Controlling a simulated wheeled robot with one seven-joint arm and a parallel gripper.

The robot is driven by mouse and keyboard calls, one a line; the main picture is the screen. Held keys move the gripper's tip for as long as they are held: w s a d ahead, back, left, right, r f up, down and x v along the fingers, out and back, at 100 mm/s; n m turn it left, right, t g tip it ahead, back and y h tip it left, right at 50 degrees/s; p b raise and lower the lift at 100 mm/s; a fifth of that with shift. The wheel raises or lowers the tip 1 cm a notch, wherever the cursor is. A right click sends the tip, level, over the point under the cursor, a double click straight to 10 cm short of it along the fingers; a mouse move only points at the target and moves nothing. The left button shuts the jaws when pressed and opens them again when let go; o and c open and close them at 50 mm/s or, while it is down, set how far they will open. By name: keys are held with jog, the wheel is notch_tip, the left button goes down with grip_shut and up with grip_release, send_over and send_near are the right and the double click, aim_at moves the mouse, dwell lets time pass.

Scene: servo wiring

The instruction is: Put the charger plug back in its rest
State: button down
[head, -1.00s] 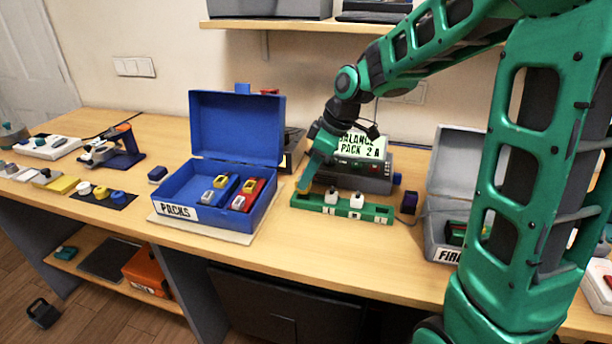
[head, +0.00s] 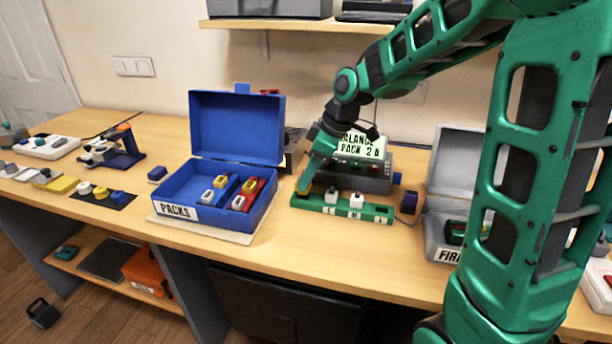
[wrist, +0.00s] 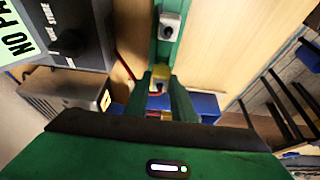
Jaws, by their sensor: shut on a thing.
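My gripper (head: 303,189) is shut on a yellow plug (wrist: 160,73) at the left end of the green rest strip (head: 378,213). In the wrist view the yellow plug sits between the fingertips, in line with the green strip (wrist: 163,55). The fingers hide its underside, so I cannot tell whether it is fully seated. Two white plugs (head: 331,195) (head: 356,200) stand upright in the strip to the right. The wrist view shows one white plug (wrist: 168,25) beyond the yellow one.
The grey charger (head: 372,178) with a lit screen stands close behind the strip. An open blue box (head: 178,212) of packs is to the left. Bench in front of the strip is clear.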

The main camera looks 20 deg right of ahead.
jog(key=shift+f, duration=1.1)
jog(key=c, duration=1.4)
grip_release()
jog(key=v, duration=1)
jog(key=shift+r, duration=0.35)
jog(key=shift+d, duration=0.1)
